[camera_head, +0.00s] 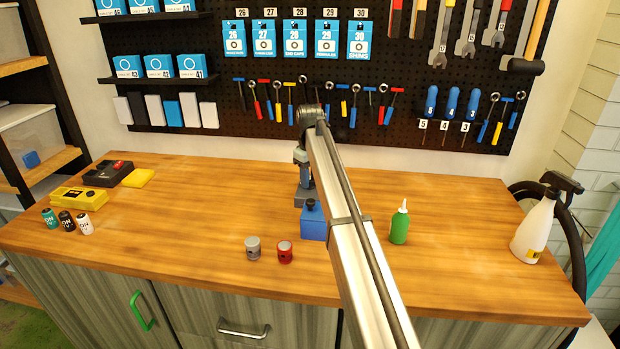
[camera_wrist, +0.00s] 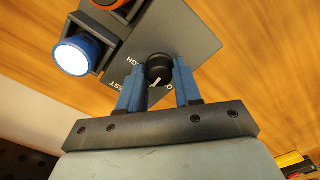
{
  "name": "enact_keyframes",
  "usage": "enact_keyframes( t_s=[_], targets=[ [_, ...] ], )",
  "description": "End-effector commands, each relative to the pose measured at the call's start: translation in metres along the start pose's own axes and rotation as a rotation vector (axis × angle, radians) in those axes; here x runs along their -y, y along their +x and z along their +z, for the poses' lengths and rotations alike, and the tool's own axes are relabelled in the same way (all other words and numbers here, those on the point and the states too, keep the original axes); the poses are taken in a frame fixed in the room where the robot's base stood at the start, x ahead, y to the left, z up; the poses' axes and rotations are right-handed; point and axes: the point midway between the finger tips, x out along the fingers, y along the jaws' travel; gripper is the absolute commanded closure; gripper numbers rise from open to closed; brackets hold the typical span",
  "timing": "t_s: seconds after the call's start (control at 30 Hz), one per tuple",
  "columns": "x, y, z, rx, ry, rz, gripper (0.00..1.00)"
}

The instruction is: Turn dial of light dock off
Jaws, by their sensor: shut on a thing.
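The light dock (camera_wrist: 196,45) is a dark grey plate with a round black dial (camera_wrist: 158,68) in the wrist view. My gripper (camera_wrist: 158,80) has its two blue fingers on either side of the dial and is shut on it. The dial's white mark points toward the bottom of the picture, near lettering that is partly hidden by the fingers. A blue flashlight (camera_wrist: 82,50) with a glowing white lens sits in the dock, beside an orange-rimmed one (camera_wrist: 108,3).
Grey (camera_head: 253,249) and red (camera_head: 285,252) small cans stand in front. A green bottle (camera_head: 399,226) and white spray bottle (camera_head: 534,230) are to the right. Left-centre bench is clear.

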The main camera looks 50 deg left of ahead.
Motion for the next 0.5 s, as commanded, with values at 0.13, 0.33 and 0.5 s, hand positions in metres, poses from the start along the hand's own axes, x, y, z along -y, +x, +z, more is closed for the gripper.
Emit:
enact_keyframes(
  t_s=[0.13,0.33,0.5],
  targets=[
    [-0.0002,-0.0001,0.0001,0.0,-0.137,0.0,0.97],
    [-0.0001,-0.0001,0.0002,0.0,-0.322,0.0,0.97],
    [-0.0001,-0.0002,0.0001,0.0,-0.46,0.0,0.97]
  ],
)
